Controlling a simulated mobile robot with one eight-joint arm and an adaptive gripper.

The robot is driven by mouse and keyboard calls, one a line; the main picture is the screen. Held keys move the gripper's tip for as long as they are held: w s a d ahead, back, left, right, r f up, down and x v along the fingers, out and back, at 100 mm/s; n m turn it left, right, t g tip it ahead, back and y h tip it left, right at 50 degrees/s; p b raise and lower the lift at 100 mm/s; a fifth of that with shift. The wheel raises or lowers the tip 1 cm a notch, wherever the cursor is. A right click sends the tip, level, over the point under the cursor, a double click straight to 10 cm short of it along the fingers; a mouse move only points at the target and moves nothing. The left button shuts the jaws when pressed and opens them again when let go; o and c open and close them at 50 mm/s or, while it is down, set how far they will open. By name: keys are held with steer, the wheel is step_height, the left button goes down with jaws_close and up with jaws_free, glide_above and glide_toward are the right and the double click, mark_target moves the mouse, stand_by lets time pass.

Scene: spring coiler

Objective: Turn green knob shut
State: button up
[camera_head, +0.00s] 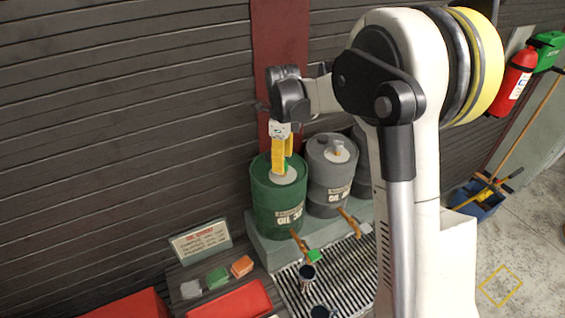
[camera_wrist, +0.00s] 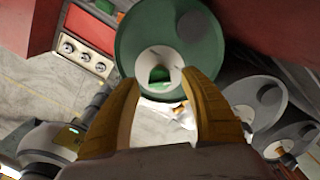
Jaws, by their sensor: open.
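A green knob (camera_wrist: 159,75) sits in the middle of a pale round plate on the lid of the green oil drum (camera_head: 278,205). In the head view only a sliver of this knob shows beside my yellow fingers. My gripper (camera_head: 281,170) points down over the drum lid; its fingers are open. In the wrist view the fingers of my gripper (camera_wrist: 162,78) appear on either side of the knob, with nothing held. I cannot tell whether they touch it. A tap with a green end (camera_head: 314,256) sticks out low on the drum's front.
A grey drum (camera_head: 331,185) with an orange knob (camera_head: 337,153) stands close on the right. Small cups (camera_head: 306,279) stand on the grate below the taps. A sign (camera_head: 201,240), coloured blocks and a red tray (camera_head: 232,300) are at front left. The slatted wall is close behind.

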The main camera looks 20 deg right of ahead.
steer(key=shift+f, duration=0.9)
jaws_close()
